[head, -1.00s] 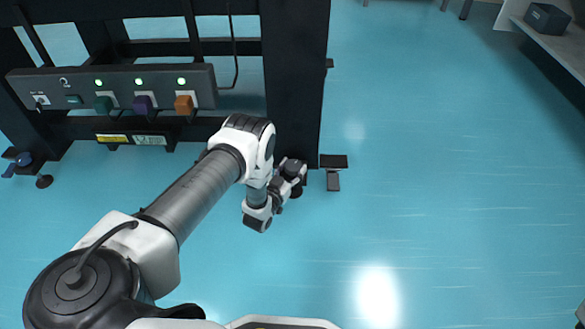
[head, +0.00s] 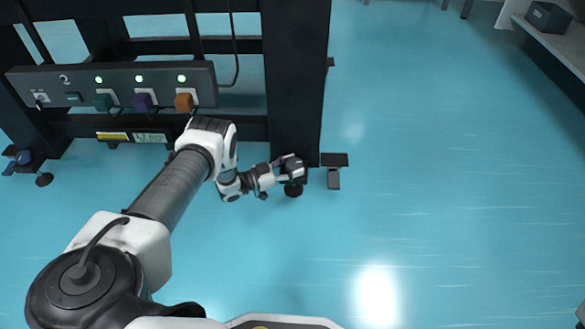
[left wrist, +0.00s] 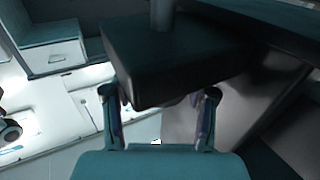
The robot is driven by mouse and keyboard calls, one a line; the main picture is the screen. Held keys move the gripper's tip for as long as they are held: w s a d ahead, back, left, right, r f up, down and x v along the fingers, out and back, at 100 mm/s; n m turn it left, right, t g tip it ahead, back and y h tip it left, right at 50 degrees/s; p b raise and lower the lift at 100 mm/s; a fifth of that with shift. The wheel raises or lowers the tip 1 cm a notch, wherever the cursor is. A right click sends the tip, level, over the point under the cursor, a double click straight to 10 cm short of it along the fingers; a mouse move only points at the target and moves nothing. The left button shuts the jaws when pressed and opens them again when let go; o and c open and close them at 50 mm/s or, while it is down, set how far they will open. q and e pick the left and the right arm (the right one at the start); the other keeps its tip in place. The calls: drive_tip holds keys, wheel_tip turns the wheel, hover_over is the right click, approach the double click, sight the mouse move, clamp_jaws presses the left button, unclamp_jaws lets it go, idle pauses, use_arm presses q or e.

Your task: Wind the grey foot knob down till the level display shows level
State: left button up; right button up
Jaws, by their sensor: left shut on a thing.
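My left gripper (head: 290,170) is at the foot of the near right leg (head: 296,90) of the dark table frame, reaching in from the left. It is shut on the grey foot knob, which the fingers hide in the head view. The round black foot pad (head: 293,190) shows just below it on the floor. In the left wrist view both fingers (left wrist: 158,118) stand apart below a dark block (left wrist: 175,65); the knob is not clear there. The level display (head: 150,139) is a small pale green panel on the frame's lower rail; its marks are too small to read. My right gripper is not in view.
A control box (head: 120,87) with green, purple and orange knobs and lit green lamps sits above the display. A yellow label (head: 112,136) is beside the display. A dark pedal-like part (head: 334,178) juts out right of the leg. The blue floor further right is clear.

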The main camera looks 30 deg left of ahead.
use_arm(q)
drive_tip(key=shift+m+g+h+b, duration=0.45)
drive_tip(key=shift+m+g+h, duration=0.2)
drive_tip(key=shift+h, duration=0.25)
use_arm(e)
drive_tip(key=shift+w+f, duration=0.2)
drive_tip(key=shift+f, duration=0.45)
use_arm(q)
drive_tip(key=o, duration=1.2)
drive_tip(key=shift+w, duration=0.1)
drive_tip(key=shift+c, duration=0.2)
drive_tip(key=v, duration=1.2)
